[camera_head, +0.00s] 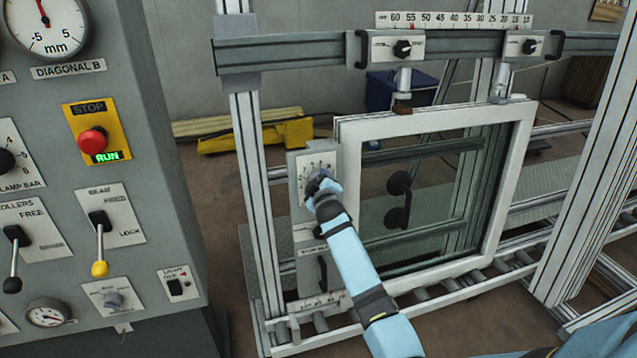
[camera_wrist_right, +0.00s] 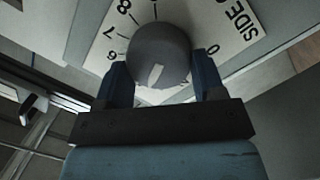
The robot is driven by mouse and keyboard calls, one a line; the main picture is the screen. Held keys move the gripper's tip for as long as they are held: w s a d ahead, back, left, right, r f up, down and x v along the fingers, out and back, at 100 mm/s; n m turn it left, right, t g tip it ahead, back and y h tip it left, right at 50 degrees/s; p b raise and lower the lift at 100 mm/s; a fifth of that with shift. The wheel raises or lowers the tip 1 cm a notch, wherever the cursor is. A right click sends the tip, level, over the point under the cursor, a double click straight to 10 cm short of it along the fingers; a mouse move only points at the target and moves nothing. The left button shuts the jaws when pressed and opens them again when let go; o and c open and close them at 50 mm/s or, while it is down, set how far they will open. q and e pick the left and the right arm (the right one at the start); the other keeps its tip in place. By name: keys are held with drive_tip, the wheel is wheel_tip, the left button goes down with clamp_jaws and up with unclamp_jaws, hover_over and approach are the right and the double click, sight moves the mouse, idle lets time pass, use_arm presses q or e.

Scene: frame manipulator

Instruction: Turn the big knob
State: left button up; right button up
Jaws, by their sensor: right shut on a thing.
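The big knob (camera_wrist_right: 161,56) is a round dark grey knob with a light pointer mark, on a white dial plate (camera_wrist_right: 208,22) with black numbers and the word "SIDE". My right gripper (camera_wrist_right: 162,80) has one blue finger on each side of the knob and is shut on it. In the head view the right gripper (camera_head: 322,186) reaches the dial plate (camera_head: 318,163) on the left post of the frame and hides most of the knob. My left gripper is not in view.
A grey control panel (camera_head: 110,190) with a red button, levers and gauges stands on the left. A white window frame (camera_head: 430,122) stands right of the dial, under a ruler rail (camera_head: 455,45) with small black knobs. A roller conveyor (camera_head: 450,290) runs below.

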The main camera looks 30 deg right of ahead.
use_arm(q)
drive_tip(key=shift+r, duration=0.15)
use_arm(e)
drive_tip(key=shift+m, duration=0.3)
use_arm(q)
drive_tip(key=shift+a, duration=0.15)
use_arm(e)
drive_tip(key=o, duration=0.9)
use_arm(q)
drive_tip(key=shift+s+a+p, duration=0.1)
drive_tip(key=shift+p, duration=0.55)
use_arm(e)
drive_tip(key=shift+v, duration=6.95)
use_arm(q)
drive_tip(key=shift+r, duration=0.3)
